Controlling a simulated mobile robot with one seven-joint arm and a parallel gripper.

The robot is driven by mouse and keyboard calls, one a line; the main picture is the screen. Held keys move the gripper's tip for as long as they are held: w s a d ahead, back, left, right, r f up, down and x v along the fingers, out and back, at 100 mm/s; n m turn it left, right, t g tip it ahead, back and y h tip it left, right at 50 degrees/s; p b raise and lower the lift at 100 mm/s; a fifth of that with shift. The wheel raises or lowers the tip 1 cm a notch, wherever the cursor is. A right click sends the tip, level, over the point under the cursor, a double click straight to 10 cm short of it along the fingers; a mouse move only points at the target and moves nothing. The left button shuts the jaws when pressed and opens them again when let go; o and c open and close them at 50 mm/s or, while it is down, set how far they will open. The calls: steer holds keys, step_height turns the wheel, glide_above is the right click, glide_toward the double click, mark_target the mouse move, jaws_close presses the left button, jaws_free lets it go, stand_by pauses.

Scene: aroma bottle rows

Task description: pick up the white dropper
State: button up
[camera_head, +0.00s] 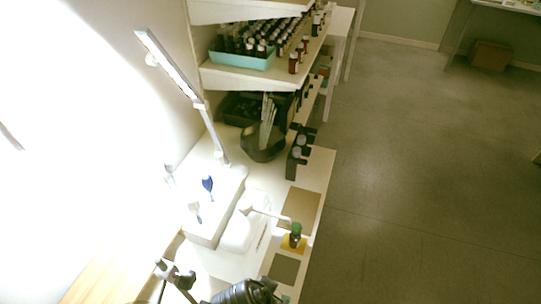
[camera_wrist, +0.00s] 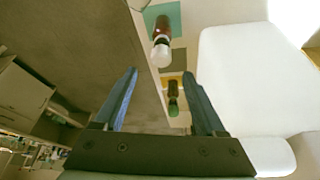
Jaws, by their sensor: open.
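A white tray (camera_head: 228,217) holds a blue-topped dropper (camera_head: 207,184) and a pale one, perhaps the white dropper (camera_head: 196,211); glare hides its detail. Another small pale piece (camera_head: 168,172) shows by the tray's far left. My gripper (camera_wrist: 160,74) is open and empty in the wrist view, with its two blue fingers apart. I cannot make out the pale dropper in the wrist view.
The green-capped bottle stands on a yellow square (camera_head: 287,246) near the table edge. A white object (camera_head: 244,230) sits beside it. A lamp (camera_head: 178,77), a dark bowl (camera_head: 262,150) and shelves of bottles (camera_head: 243,60) stand behind. The floor on the right is clear.

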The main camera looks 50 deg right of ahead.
mark_target(276, 293)
steer(key=x, duration=0.4)
steer(key=shift+d+f, duration=0.1)
steer(key=shift+f, duration=0.1)
steer(key=shift+d+f, duration=0.1)
steer(key=shift+f, duration=0.35)
steer(key=shift+x, duration=2.15)
steer(key=shift+a, duration=0.2)
steer(key=shift+c, duration=0.3)
steer(key=c, duration=0.7)
